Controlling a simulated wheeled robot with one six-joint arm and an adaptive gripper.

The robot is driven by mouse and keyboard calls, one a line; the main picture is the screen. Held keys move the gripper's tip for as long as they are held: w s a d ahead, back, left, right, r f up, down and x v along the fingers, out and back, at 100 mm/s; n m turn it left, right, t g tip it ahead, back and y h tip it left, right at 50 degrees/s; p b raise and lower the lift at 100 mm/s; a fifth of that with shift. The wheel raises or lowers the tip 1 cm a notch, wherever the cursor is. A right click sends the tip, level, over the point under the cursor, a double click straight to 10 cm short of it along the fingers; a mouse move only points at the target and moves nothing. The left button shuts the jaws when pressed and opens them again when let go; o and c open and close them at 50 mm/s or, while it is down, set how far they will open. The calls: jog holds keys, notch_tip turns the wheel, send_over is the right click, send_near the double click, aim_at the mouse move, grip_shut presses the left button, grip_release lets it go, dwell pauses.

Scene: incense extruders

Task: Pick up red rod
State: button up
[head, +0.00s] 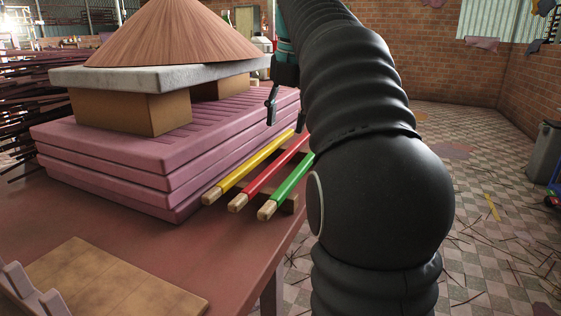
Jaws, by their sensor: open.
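The red rod (272,172) lies on the table between a yellow rod (248,166) and a green rod (287,187). All three have bare wooden near ends and rest on a wooden support (290,205). The far end of the green rod is hidden behind my arm. My gripper (276,112) is open above the far part of the rods, with its fingers pointing down. It looks empty and apart from the red rod. My arm hides part of the gripper.
Stacked pink slabs (110,165) stand left of the rods, bearing blocks, a grey slab (160,75) and a brown cone (175,35). A wooden board (110,280) lies at the front of the table (225,250). Sticks litter the tiled floor. A grey bin (543,152) stands far right.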

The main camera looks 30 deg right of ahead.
aim_at(281, 158)
jog(key=f, duration=0.2)
jog(key=shift+w+f, duration=0.2)
jog(key=shift+f, duration=0.2)
jog(key=shift+w+a+f+b, duration=0.15)
jog(key=shift+f+b, duration=0.1)
jog(key=shift+f, duration=1.1)
jog(key=shift+w+a+f+b, duration=0.15)
jog(key=shift+f+b, duration=0.1)
jog(key=shift+f, duration=1.1)
grip_shut()
